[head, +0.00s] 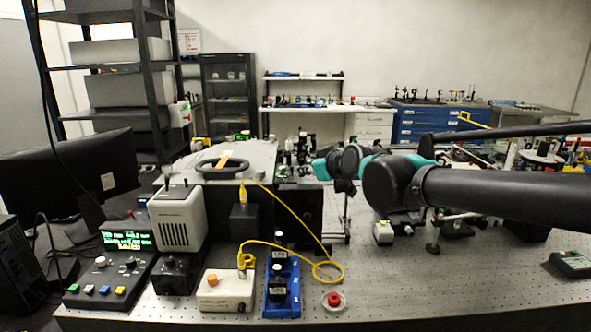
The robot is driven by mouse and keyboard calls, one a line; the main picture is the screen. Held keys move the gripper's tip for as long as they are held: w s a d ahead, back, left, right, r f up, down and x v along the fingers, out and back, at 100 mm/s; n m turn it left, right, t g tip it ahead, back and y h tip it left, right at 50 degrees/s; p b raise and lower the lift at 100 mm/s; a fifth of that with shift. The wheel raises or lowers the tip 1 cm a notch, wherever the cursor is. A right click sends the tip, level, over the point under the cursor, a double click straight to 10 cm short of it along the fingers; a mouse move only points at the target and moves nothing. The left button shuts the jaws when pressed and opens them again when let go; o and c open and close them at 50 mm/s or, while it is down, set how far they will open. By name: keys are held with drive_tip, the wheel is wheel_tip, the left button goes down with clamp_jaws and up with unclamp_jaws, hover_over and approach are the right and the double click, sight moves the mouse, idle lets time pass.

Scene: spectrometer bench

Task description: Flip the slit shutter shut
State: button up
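I cannot pick out the slit shutter with certainty. A large pale housing (258,158) with a dark oval ring on top stands left of centre, and an orange-yellow strip (225,159) lies across that ring. A black box-like panel (300,212) stands at its right front. My dark arm with teal joints reaches in from the right, its teal wrist end (321,168) just right of the housing. My gripper's fingers cannot be made out, so its opening and any contact are hidden.
A yellow cable (325,262) loops over the perforated bench (420,285). A white box with an orange knob (227,290), a blue mount (282,290) and a red button (334,299) stand near the front edge. A control box (110,272) is at left. The bench's front right is mostly clear.

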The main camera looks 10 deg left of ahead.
sight(293, 168)
drive_tip(key=shift+x, duration=4.35)
clamp_jaws()
